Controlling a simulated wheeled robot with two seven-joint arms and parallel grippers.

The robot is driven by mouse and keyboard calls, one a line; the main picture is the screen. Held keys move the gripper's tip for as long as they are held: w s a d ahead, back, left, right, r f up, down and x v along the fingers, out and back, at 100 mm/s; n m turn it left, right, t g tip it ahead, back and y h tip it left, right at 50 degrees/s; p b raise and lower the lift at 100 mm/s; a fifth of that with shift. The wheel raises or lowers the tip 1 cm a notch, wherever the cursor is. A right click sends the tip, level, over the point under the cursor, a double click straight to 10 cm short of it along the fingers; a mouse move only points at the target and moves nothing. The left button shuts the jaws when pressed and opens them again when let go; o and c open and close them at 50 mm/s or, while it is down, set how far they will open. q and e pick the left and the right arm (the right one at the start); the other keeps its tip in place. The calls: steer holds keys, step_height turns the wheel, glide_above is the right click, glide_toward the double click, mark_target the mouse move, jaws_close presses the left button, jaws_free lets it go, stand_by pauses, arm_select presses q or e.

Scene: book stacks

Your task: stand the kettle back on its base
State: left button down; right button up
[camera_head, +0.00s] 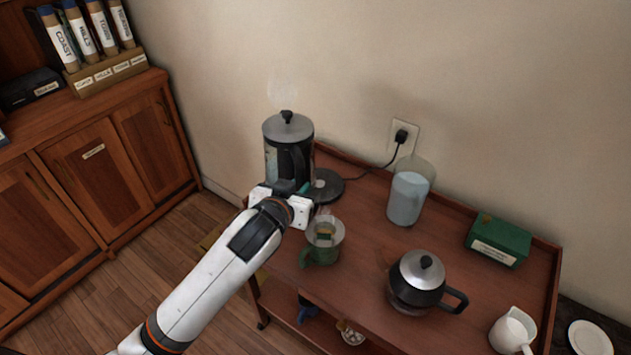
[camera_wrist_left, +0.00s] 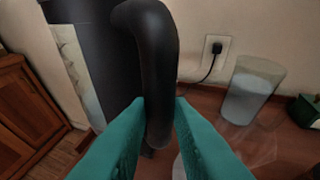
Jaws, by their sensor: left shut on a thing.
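The kettle (camera_head: 286,130) is tall, with a black body, a grey lid and a pale window strip on its side. My left gripper (camera_head: 304,188) is shut on its black handle; in the left wrist view the teal fingers (camera_wrist_left: 160,112) sit on either side of the handle (camera_wrist_left: 155,60). The kettle looks upright, with faint steam over it. The round dark base (camera_head: 328,186) lies on the wooden cart top, just right of the kettle and partly hidden by it and my gripper. The kettle's bottom is hidden, so its height cannot be told. My right gripper is not in view.
The base's cord runs to a wall plug (camera_head: 401,136). A green mug (camera_head: 322,252) with a strainer stands close in front of the base.

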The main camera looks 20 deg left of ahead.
mark_target(312, 169)
arm_select(q)
steer(key=w, duration=0.4)
steer(key=w+d, duration=0.1)
steer(key=w, duration=0.2)
steer(key=shift+d+f, duration=0.1)
steer(key=shift+f, duration=0.05)
steer(key=w+d+f+m+h+b, duration=0.1)
steer(key=w+f, duration=0.3)
steer(key=f, duration=0.5)
steer(key=shift+d+f, duration=0.25)
steer(key=shift+d, duration=0.35)
steer(key=c, duration=1.7)
jaws_free()
steer(key=shift+f, duration=0.3)
steer(key=o, duration=0.4)
steer(key=shift+s, duration=0.1)
steer(key=shift+r, duration=0.15)
